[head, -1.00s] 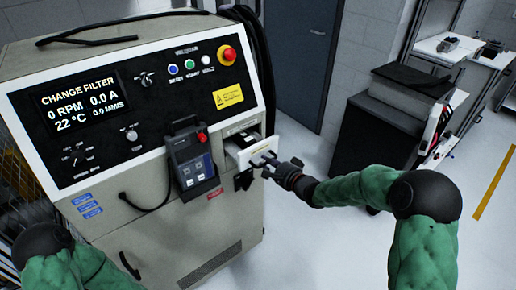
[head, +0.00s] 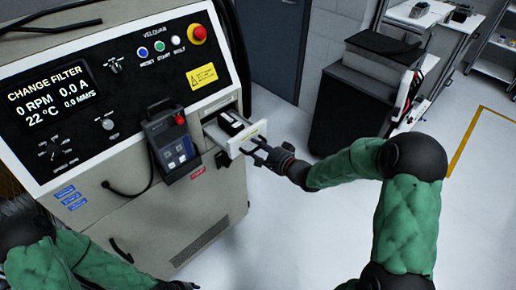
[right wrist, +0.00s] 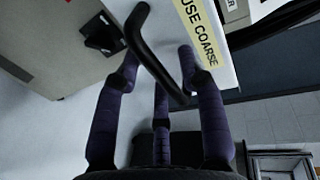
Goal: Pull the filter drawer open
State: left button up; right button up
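The filter drawer (head: 238,139) stands partly out of the front of the grey machine, with a black block (head: 231,122) inside. Its white front with a yellow label also shows in the right wrist view (right wrist: 222,75). My right gripper (head: 258,150) is at the drawer front. In the right wrist view, its fingers (right wrist: 160,75) are around the black bar handle (right wrist: 157,55), which they appear to grip; exact contact is partly hidden. Of my left gripper, only a dark part (head: 176,285) shows at the bottom edge, its fingers out of view.
The machine panel (head: 110,85) reads CHANGE FILTER, 0 RPM. A handheld control unit (head: 171,145) hangs just left of the drawer. A black cabinet (head: 350,118) stands at the right behind my right arm. The floor in front of the drawer is clear.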

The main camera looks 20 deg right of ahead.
jog(key=shift+s, duration=0.15)
jog(key=v, duration=1.1)
jog(key=shift+s, duration=0.35)
jog(key=shift+d, duration=0.15)
jog(key=a+f+n+g+h, duration=0.1)
jog(key=a+f+n+g, duration=0.2)
jog(key=f, duration=0.6)
jog(key=a+f+n+g, duration=0.15)
jog(key=a+f, duration=0.35)
jog(key=f, duration=0.5)
jog(key=s+a+f+n+g, duration=0.7)
jog(key=s+a+f+g, duration=0.2)
jog(key=s+a+f, duration=0.3)
jog(key=s+f, duration=0.3)
jog(key=s, duration=0.1)
jog(key=shift+s+a+g, duration=0.15)
jog(key=shift+s+g, duration=0.15)
jog(key=shift+g, duration=0.05)
